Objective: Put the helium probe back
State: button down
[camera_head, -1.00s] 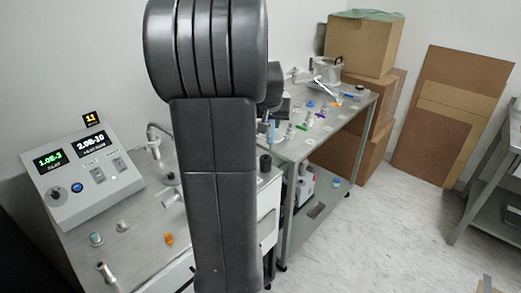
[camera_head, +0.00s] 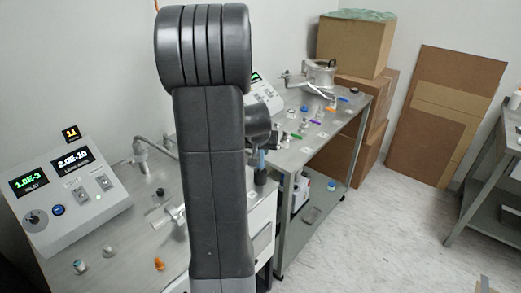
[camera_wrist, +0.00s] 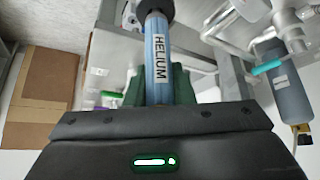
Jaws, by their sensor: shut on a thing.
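The helium probe (camera_wrist: 158,60) is a blue cylinder with a white HELIUM label, seen in the wrist view. My gripper (camera_wrist: 158,88) is shut on it, with dark green fingers on both sides. Its far end meets a dark round cup (camera_wrist: 156,9) at the top edge of that view; I cannot tell how far it is inside. In the head view the blue probe (camera_head: 261,159) shows beside my arm, above a black cup (camera_head: 260,177) at the near bench's right corner. My arm hides most of the gripper there.
A control box (camera_head: 66,195) with lit displays stands on the near bench at left. A long steel table (camera_head: 290,158) with fittings lies behind. A grey cylinder (camera_wrist: 283,88) with piping is right of my gripper in the wrist view. Cardboard boxes (camera_head: 355,42) stand at back.

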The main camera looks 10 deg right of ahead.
jog(key=shift+f+b, duration=0.4)
jog(key=shift+b, duration=0.05)
jog(key=shift+f, duration=0.1)
jog(key=c, duration=1.2)
grip_release()
jog(key=shift+c, duration=0.2)
jog(key=shift+r, duration=0.2)
jog(key=shift+s+r+p, duration=0.1)
jog(key=shift+r+p, duration=0.4)
jog(key=shift+r, duration=0.1)
jog(key=b+v, duration=0.1)
jog(key=v, duration=1)
jog(key=shift+s, duration=0.2)
jog(key=shift+r, duration=0.15)
